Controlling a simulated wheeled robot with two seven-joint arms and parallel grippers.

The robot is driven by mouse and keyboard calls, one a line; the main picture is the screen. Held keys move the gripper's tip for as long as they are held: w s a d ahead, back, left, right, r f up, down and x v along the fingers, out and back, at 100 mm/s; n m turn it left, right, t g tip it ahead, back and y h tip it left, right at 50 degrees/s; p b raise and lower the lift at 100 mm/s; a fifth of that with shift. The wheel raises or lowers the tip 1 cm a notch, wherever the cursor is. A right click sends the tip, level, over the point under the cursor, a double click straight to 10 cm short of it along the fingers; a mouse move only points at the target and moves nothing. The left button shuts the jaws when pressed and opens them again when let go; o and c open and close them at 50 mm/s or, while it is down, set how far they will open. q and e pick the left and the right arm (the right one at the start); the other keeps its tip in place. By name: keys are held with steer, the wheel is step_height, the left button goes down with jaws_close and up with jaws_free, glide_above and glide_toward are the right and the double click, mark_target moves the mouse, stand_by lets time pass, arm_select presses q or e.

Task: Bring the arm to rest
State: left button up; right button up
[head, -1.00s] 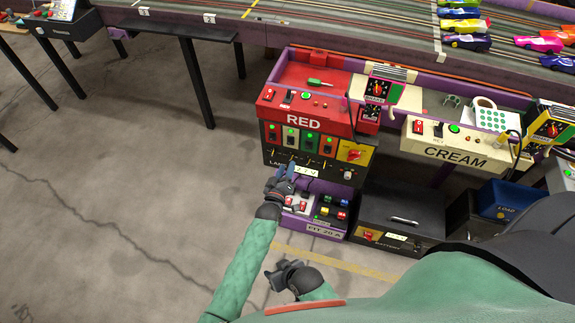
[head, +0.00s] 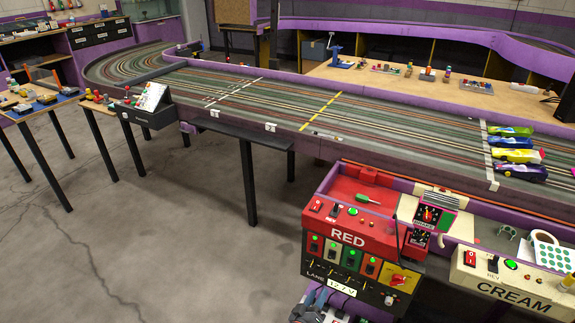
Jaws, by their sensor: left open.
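My left gripper (head: 315,302) shows at the bottom edge of the head view, just below the lower left corner of the red station (head: 345,236). My right gripper and arm are out of view.
The red station has switches, lit buttons and a voltage readout (head: 342,287). A cream station (head: 515,290) stands to its right. The slot track (head: 300,115) runs behind, with several cars (head: 515,157) at right. Open floor (head: 130,240) lies to the left.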

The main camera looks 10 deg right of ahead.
arm_select(q)
step_height(320, 180, down, 5)
steer(key=s+d+m+g, duration=0.1)
steer(key=s+m+g, duration=0.1)
steer(key=m+g, duration=0.15)
steer(key=s+a+r+m+g+y+p, duration=0.1)
steer(key=s+a+r+g+y+p, duration=0.3)
steer(key=s+a+r, duration=0.8)
steer(key=s+a+r+m+g+y+p, duration=0.1)
steer(key=s+a+r+g+y+p, duration=0.45)
steer(key=a+r, duration=0.95)
steer(key=s+a+f+h, duration=0.1)
steer(key=s+a+f, duration=0.2)
steer(key=s, duration=0.8)
steer(key=shift+s+a+n, duration=0.2)
steer(key=shift+n, duration=0.25)
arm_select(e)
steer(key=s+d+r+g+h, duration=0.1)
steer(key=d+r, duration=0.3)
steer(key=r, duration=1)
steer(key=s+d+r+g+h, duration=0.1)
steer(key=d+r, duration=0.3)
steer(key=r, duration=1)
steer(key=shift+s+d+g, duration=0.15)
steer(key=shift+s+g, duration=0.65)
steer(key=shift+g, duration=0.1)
